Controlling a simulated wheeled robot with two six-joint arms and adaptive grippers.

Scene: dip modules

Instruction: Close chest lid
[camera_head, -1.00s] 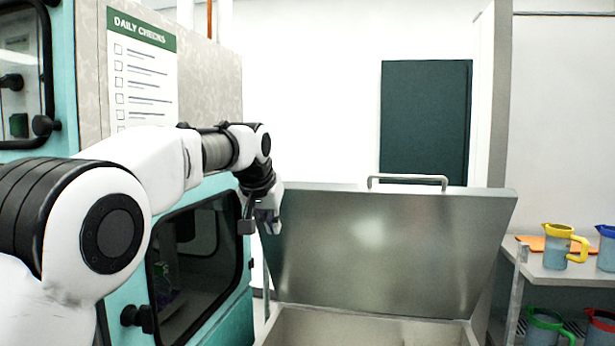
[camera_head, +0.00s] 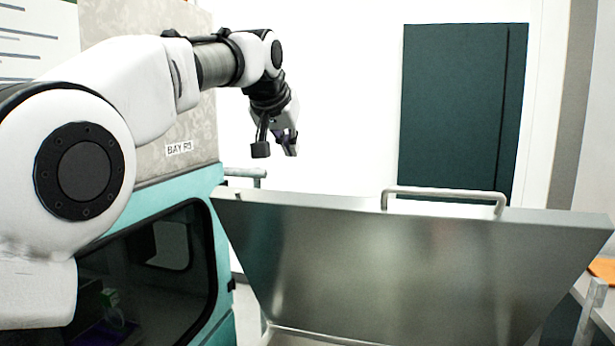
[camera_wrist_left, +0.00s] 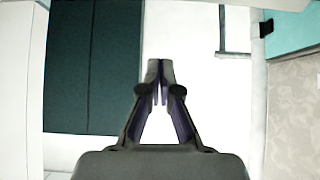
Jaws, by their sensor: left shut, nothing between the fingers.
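The chest lid (camera_head: 400,262) is a grey metal panel standing open and tilted in the middle of the head view. A bar handle (camera_head: 445,193) runs along its top edge. Only a sliver of the chest shows under the lid at the bottom of the head view. My right gripper is not in view.
A teal machine (camera_head: 200,215) with a dark window stands close on the left, below my left arm. A shelf (camera_head: 603,305) stands at the right edge. A dark green panel (camera_head: 455,110) is on the white wall behind the lid.

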